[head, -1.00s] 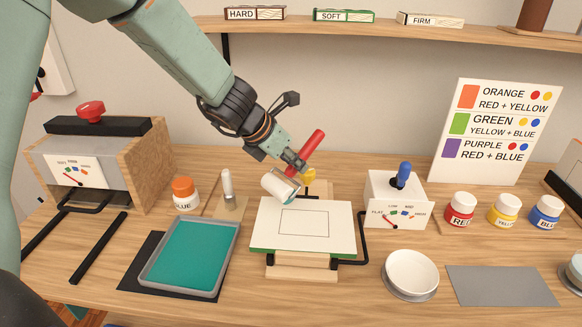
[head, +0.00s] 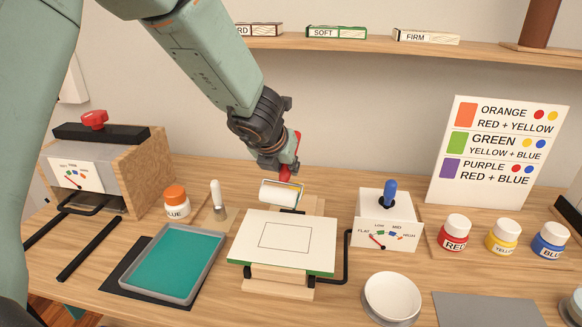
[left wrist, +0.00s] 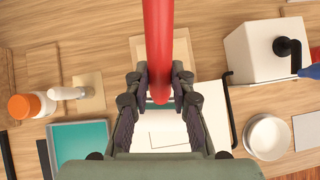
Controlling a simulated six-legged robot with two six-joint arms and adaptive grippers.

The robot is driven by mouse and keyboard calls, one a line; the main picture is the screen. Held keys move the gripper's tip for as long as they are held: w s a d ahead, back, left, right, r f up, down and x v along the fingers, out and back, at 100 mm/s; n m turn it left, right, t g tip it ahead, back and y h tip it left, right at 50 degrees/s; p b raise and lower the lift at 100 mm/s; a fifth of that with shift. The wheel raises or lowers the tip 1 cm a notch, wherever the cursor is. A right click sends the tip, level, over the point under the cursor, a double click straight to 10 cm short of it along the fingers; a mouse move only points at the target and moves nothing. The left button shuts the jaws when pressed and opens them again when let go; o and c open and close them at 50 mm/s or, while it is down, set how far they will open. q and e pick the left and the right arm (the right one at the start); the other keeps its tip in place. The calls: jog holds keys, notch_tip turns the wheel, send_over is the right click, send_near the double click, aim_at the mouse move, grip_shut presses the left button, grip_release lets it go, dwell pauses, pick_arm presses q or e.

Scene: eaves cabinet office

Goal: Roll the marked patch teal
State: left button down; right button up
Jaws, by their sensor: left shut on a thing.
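My left gripper (head: 284,170) is shut on the red handle (left wrist: 158,45) of a paint roller. The roller's pale, whitish sleeve (head: 279,193) hangs at the far edge of the white board (head: 319,250); whether it touches cannot be told. A thin outline marks a rectangular patch (head: 285,236) on the board, and the patch is white. The board, with a green front edge, rests on a wooden stand. A grey tray (head: 214,267) holding teal paint (head: 172,260) lies left of the board. My right gripper is out of view.
A white box with a blue lever (head: 389,192) stands right of the board. An orange-capped jar (head: 176,203) and a pale-handled tool (head: 216,197) stand behind the tray. Red (head: 454,233), yellow and blue jars and a white bowl (head: 391,296) are farther right.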

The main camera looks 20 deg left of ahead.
aim_at(281, 176)
pick_arm(q)
jog(key=shift+a+n+y, duration=0.3)
jog(key=shift+a+n, duration=0.1)
jog(key=shift+f+n, duration=0.1)
jog(key=shift+n, duration=0.2)
jog(key=shift+d+y, duration=0.3)
jog(key=shift+d, duration=0.05)
jog(key=shift+s+a+f+b, duration=0.1)
jog(key=shift+a+f+b, duration=0.15)
jog(key=shift+b, duration=0.15)
notch_tip(281, 176, down, 3)
jog(key=b, duration=0.3)
jog(key=shift+f, duration=0.1)
jog(key=shift+d+f+b, duration=0.1)
jog(key=shift+f+b, duration=0.2)
jog(key=shift+b, duration=0.1)
jog(key=shift+f, duration=0.25)
jog(key=shift+a+f, duration=0.15)
jog(key=shift+a, duration=0.1)
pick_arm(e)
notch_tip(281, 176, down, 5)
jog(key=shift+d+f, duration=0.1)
